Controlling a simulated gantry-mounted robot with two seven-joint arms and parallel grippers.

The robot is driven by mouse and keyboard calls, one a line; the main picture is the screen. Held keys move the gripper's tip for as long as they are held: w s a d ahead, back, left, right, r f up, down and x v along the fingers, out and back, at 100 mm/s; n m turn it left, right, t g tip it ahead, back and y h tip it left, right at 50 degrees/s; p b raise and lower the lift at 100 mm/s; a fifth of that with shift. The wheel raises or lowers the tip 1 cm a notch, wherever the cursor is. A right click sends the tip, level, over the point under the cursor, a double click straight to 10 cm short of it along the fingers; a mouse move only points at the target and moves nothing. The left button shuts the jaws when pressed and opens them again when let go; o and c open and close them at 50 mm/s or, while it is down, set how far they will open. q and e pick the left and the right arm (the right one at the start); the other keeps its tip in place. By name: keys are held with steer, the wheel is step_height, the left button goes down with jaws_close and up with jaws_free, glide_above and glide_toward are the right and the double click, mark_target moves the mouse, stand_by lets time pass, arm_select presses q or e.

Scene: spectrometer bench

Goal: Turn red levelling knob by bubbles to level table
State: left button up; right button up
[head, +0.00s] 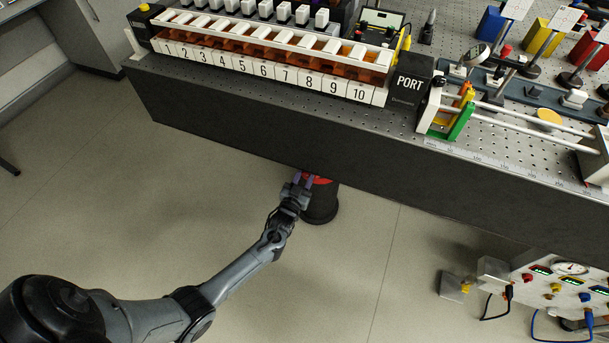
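The red levelling knob (321,181) shows as a small red patch on top of a black round foot (321,207), below the front edge of the dark bench table (330,155). The table edge and my gripper hide part of the knob. My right gripper is not in view. I cannot make out any bubble level clearly.
Optical parts and rails (530,118) fill the right side. A panel with knobs and cables (550,285) is at the lower right. The floor (380,270) around my arm is clear.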

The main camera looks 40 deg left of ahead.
arm_select(q)
steer(key=shift+r+m, duration=0.1)
steer(key=shift+m, duration=0.6)
steer(key=o, duration=1)
steer(key=shift+o, duration=0.2)
steer(key=shift+s+d+p, duration=0.15)
steer(key=shift+s+p, duration=0.35)
steer(key=shift+p, duration=0.05)
steer(key=p+v, duration=0.4)
steer(key=v, duration=0.5)
steer(key=shift+s, duration=0.35)
